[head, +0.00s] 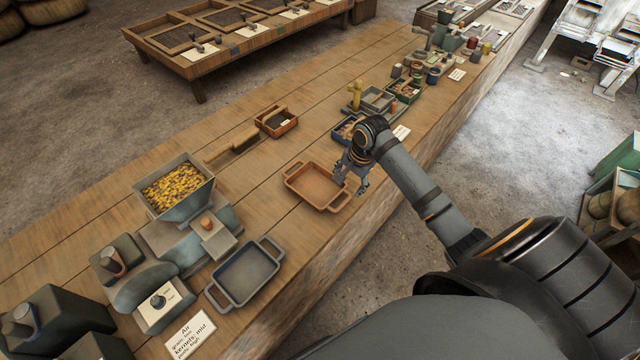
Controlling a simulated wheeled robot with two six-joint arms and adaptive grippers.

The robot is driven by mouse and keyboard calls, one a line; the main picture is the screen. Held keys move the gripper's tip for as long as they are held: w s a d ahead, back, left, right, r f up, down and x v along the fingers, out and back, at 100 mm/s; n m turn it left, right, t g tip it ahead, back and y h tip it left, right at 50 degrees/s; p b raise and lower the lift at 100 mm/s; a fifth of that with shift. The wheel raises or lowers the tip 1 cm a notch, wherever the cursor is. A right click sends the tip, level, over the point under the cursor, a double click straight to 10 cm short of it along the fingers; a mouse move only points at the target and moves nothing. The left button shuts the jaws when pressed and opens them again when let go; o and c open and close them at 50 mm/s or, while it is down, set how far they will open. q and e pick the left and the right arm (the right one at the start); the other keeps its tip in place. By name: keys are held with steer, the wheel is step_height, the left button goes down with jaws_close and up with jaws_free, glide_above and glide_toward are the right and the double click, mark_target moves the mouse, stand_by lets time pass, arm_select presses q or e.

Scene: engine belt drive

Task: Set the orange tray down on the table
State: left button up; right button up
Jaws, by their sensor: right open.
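The orange tray (314,187) is a shallow rectangular tray with a handle at each end. It appears to rest flat on the wooden table (300,145), near the table's right edge, and it looks empty. My right gripper (349,182) is open at the tray's right side, close to its right handle. I cannot tell whether the fingers touch the tray. My right arm comes in from the lower right. My left gripper is not in view.
A grey-blue tray (245,272) lies nearer, beside a machine whose hopper (174,190) holds yellow kernels. A small orange-brown box (276,122) and a blue box (347,130) stand beyond the orange tray. Bare table lies left of the orange tray.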

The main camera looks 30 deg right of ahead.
steer(key=f, duration=0.3)
steer(key=w+f, duration=0.1)
steer(key=f, duration=0.5)
steer(key=shift+w+a+f, duration=0.15)
steer(key=shift+a, duration=0.25)
jaws_close()
